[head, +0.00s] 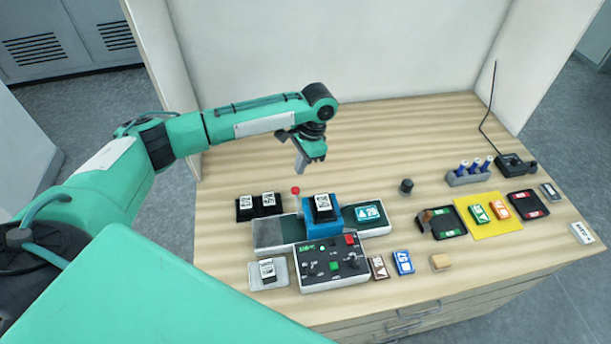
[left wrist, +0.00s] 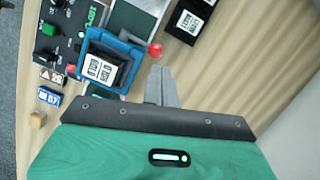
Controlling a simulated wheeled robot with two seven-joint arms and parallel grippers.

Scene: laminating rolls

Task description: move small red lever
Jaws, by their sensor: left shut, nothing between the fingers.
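The small red lever shows as a red ball knob (head: 295,190) at the back left of the blue press-like unit (head: 322,218) in the head view. The knob also shows in the left wrist view (left wrist: 155,50), beside the blue unit (left wrist: 103,62). My left gripper (head: 308,168) is shut and empty, above the table just behind and slightly right of the knob. In the left wrist view its fingertips (left wrist: 160,70) point toward the knob, with a small gap in the picture. My right gripper is not in view.
A control box (head: 333,262) with buttons stands in front of the blue unit. Black trays with labelled rolls (head: 258,206) lie left of the knob. A yellow mat (head: 482,212), a pen holder (head: 468,177) and a corded device (head: 515,165) are at right. The table's back middle is clear.

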